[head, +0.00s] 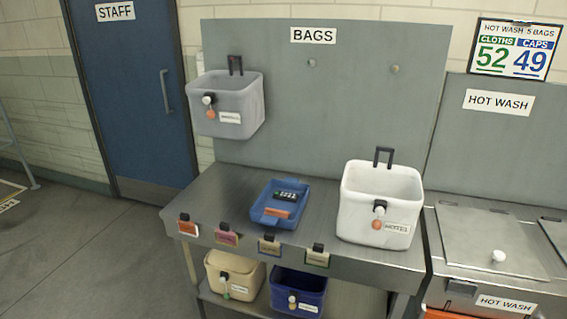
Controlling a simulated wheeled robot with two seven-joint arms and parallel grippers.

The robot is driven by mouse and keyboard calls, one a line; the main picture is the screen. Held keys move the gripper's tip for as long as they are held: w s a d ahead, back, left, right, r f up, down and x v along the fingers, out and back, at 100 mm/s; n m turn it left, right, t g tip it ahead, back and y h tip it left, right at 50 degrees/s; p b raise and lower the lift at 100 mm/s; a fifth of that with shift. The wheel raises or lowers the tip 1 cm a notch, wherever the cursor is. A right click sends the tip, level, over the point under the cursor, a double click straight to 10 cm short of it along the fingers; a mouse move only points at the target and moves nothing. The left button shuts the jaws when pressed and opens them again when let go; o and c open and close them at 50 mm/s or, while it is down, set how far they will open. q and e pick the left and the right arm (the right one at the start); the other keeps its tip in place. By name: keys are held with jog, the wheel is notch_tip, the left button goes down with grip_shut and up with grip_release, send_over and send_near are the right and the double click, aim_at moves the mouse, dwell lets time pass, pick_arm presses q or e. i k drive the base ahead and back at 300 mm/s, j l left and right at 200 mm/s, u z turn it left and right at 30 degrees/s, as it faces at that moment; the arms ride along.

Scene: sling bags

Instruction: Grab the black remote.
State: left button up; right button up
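A small black remote (286,196) lies in the blue tray (259,210) on the metal table. An orange item (277,213) lies in front of it in the same tray. Neither of my grippers shows in the head view, and nothing is seen touching the remote.
A white bag (355,213) stands right of the tray on the table (328,262). A grey bag (226,104) hangs on the back panel at left. Cream (225,272) and dark blue (300,284) bags sit on the lower shelf. Small tags line the table's front edge.

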aim_at(280, 195)
jog(key=i+j+z, duration=0.15)
jog(key=i+z, duration=0.2)
jog(key=i+j+z, duration=0.2)
jog(key=z, duration=0.15)
jog(key=i+j+z, duration=0.35)
jog(key=k+l, duration=0.05)
jog(key=k, duration=0.05)
